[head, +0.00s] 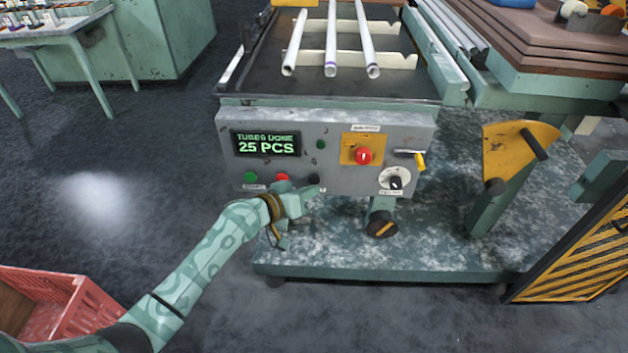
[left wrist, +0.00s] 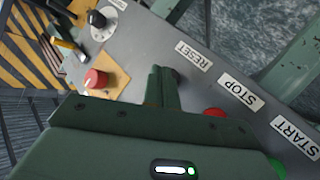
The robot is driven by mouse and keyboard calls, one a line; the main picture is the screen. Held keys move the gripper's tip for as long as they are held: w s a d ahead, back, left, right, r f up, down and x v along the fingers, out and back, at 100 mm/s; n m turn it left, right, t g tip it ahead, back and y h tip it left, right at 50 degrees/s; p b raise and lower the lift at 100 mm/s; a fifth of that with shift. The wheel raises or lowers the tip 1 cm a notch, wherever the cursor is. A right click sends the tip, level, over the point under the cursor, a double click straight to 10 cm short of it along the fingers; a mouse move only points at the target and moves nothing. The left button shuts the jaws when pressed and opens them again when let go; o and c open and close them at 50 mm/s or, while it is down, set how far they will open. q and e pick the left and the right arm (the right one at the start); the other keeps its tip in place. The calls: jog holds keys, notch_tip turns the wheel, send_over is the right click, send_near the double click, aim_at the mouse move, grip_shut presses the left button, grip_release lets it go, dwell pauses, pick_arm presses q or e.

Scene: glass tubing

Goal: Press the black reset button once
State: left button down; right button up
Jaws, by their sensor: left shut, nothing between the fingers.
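The black reset button (head: 314,180) is on the lower front of the grey control panel (head: 345,130), right of a red button (head: 282,178) and a green button (head: 250,177). My left gripper (head: 312,191) is shut and empty, its tips just in front of and below the black button. In the left wrist view the shut fingers (left wrist: 161,80) lie over the panel beside the RESET label (left wrist: 193,55). The dark edge of the reset button (left wrist: 176,74) shows right beside the fingertips. I cannot tell whether they touch it. My right gripper is not in view.
The display (head: 266,145) reads TUBES DONE, 25 PCS. A red knob (head: 363,156) on a yellow plate and a black rotary switch (head: 395,182) sit to the right. Glass tubes (head: 331,45) lie on the bench above. A red crate (head: 60,300) stands at lower left.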

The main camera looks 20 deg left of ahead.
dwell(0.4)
pick_arm(q)
jog(key=shift+w+a, duration=0.15)
jog(key=shift+w, duration=0.3)
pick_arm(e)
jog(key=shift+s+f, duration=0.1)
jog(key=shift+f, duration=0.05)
pick_arm(q)
jog(key=shift+w+a+b, duration=0.1)
jog(key=shift+w+b, duration=0.35)
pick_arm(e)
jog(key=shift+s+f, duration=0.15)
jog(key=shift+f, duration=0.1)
pick_arm(q)
jog(key=shift+s+r, duration=0.1)
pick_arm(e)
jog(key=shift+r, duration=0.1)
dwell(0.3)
pick_arm(q)
jog(key=shift+s+d+p, duration=0.2)
jog(key=shift+s+p, duration=0.35)
jog(key=shift+s, duration=0.25)
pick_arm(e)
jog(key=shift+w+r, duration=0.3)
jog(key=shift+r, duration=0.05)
